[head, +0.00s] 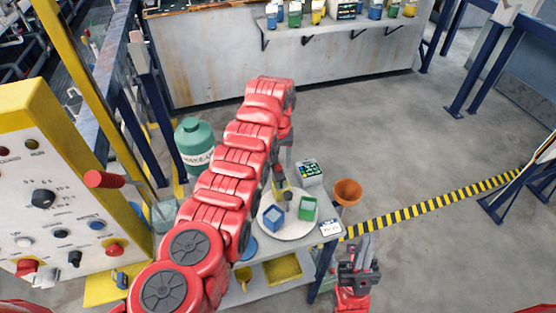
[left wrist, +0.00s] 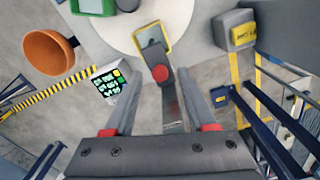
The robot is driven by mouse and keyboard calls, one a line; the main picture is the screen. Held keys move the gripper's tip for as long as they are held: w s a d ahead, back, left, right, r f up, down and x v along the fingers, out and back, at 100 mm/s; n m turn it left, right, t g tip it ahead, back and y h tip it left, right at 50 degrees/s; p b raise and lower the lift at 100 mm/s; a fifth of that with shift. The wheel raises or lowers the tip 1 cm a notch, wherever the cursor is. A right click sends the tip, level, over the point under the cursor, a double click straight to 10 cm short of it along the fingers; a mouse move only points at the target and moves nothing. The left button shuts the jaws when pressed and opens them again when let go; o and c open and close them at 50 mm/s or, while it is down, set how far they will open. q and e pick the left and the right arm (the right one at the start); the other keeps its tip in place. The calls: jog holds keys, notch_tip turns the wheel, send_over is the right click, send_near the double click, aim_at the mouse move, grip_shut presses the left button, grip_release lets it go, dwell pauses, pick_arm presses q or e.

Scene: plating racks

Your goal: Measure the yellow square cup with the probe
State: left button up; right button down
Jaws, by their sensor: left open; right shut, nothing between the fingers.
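The yellow square cup (head: 281,187) stands at the back of a round white plate (head: 291,234), partly hidden by my left arm. The cup also shows in the left wrist view (left wrist: 151,36). A dark stick with a red end (left wrist: 160,75), which looks like the probe, lies between my left fingers and points at the cup; whether its end touches the cup, I cannot tell. My left gripper (left wrist: 165,100) is open around it, with gaps on both sides. My right gripper (head: 366,247) is shut and empty, right of the table.
A blue cup (head: 272,218) and a green cup (head: 308,208) share the plate. A green jar (head: 195,145) stands left of my arm.

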pick_arm(q)
jog(key=shift+f, duration=0.85)
grip_shut()
dwell(0.9)
